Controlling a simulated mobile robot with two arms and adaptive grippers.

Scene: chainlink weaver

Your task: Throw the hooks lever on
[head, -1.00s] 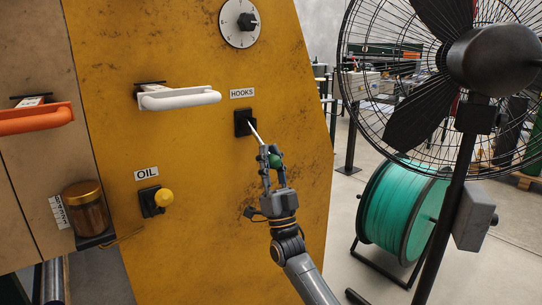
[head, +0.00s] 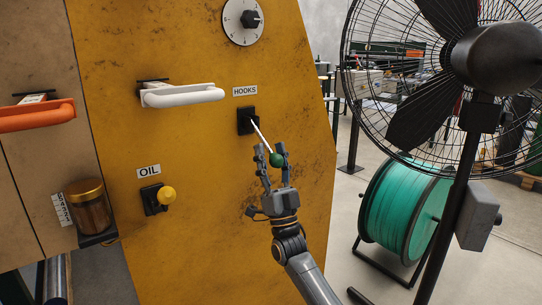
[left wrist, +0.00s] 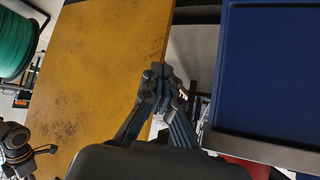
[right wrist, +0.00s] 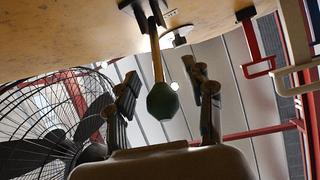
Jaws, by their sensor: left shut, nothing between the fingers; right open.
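The hooks lever is a pale rod with a green knob (head: 277,159) on a black base (head: 247,120), below the HOOKS label (head: 244,90). Its rod slants down and to the right. My right gripper (head: 270,150) is open at the knob, just below the base. In the right wrist view the green knob (right wrist: 162,102) hangs between the two spread fingers (right wrist: 164,80), with space on both sides. My left gripper (left wrist: 160,72) is shut and empty in the left wrist view, away from the lever; the head view does not show it.
The yellow panel (head: 200,210) also bears a white handle (head: 182,96), a dial (head: 242,20) and a yellow OIL knob (head: 166,195). An orange handle (head: 38,114) and a jar (head: 88,207) are at left. A fan (head: 500,58) and a green spool (head: 400,212) stand at right.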

